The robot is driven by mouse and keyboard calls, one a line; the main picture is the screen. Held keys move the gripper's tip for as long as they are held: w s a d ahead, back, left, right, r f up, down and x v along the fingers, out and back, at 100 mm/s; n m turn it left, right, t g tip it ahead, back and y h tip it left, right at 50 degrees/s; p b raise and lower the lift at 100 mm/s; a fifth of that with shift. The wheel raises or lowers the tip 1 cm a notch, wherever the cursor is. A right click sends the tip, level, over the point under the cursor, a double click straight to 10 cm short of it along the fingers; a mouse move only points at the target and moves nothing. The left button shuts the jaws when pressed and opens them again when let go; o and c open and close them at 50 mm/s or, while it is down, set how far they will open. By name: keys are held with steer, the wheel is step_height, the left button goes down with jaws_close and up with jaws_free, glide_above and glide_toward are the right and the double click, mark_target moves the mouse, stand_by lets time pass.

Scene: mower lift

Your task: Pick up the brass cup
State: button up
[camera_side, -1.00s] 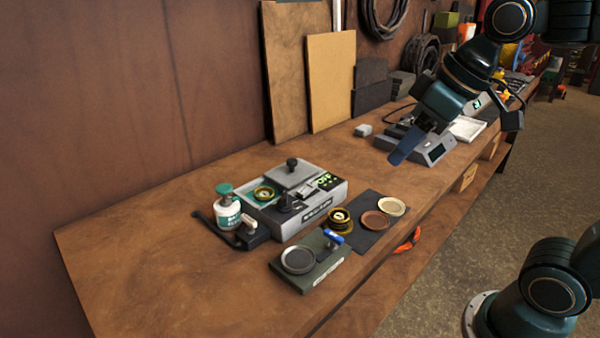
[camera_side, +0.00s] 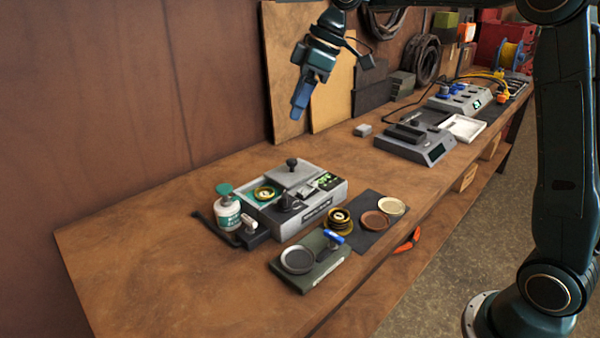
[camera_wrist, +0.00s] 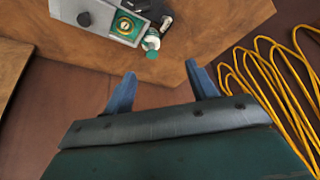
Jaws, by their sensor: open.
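A brass cup (camera_side: 340,219) with a dark centre stands near the bench's front, by the left end of a dark mat. A second round brass piece (camera_side: 264,193) sits in the teal-lined recess of a grey device; it also shows in the wrist view (camera_wrist: 126,26). I cannot tell for sure which one is the task's cup. My gripper (camera_side: 299,108) is raised high above the back of the bench, well apart from both. In the wrist view its two blue fingers (camera_wrist: 161,76) are spread, with nothing between them.
The grey device (camera_side: 318,214) has knobs on top. A white bottle with a teal cap (camera_side: 228,208) stands at its left. A green block with a round dish (camera_side: 298,260) lies in front. Copper (camera_side: 375,220) and pale (camera_side: 391,206) discs lie on the mat. The bench's left end is clear.

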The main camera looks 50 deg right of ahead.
steer(key=w+d+f+n+g, duration=0.1)
steer(key=w+d+f+n, duration=0.2)
steer(key=w+f, duration=0.3)
steer(key=w+d+f+n+g, duration=0.1)
steer(key=w+d+f+n, duration=0.2)
steer(key=w+f, duration=0.3)
step_height(320, 180, down, 3)
steer(key=shift+r+y, duration=0.2)
steer(key=shift+y, duration=0.2)
steer(key=shift+f, duration=0.15)
glide_above(264, 194)
steer(key=d, duration=0.3)
steer(key=shift+s+a+f, duration=0.1)
steer(key=shift+s+f, duration=0.05)
steer(key=shift+f, duration=1.8)
steer(key=shift+s+a+f, duration=0.1)
steer(key=shift+s+f, duration=0.05)
steer(key=shift+f, duration=1.75)
steer(key=shift+x, duration=2.55)
